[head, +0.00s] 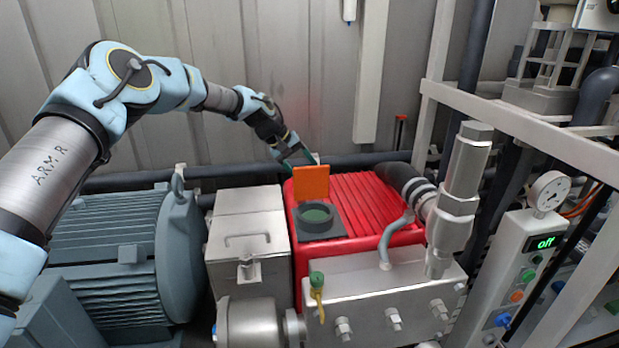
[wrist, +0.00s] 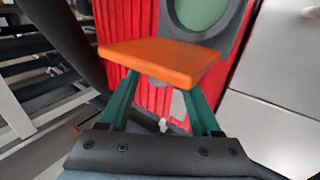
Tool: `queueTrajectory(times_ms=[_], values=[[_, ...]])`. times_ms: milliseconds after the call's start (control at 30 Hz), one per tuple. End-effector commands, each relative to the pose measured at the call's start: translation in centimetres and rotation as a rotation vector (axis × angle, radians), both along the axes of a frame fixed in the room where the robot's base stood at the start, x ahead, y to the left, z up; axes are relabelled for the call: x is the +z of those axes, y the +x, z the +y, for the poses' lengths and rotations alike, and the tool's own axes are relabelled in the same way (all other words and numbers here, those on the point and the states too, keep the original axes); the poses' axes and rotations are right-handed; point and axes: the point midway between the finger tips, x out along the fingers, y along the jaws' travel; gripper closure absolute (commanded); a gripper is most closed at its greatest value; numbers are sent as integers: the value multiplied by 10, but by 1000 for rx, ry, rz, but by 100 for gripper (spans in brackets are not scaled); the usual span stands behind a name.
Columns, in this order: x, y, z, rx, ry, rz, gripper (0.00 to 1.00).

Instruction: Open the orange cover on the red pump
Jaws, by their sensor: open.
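The red pump (head: 365,208) stands in the middle of the head view, with a ribbed top. Its orange cover (head: 311,184) stands upright at the back edge of a dark square frame. The round port (head: 315,216) with a green inside is uncovered in front of it. My gripper (head: 309,160) is open just behind the cover's top edge. In the wrist view the orange cover (wrist: 165,60) lies across the ends of my two green fingers (wrist: 160,92) and hides their tips. I cannot tell whether they touch it. The port (wrist: 203,12) shows beyond the cover.
A grey motor (head: 120,258) and a metal box (head: 247,235) stand left of the pump. A metal block with a tall valve (head: 462,190) stands in front and right. A control panel (head: 530,260) reads "off". A dark pipe runs behind the pump.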

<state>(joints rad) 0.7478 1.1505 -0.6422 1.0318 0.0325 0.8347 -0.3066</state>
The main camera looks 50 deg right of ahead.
Motion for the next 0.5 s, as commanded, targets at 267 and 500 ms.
queueTrajectory(times_ms=[267, 500], values=[[44, 20, 24, 3, -4, -4, 36], [72, 30, 38, 1, -2, -3, 36]])
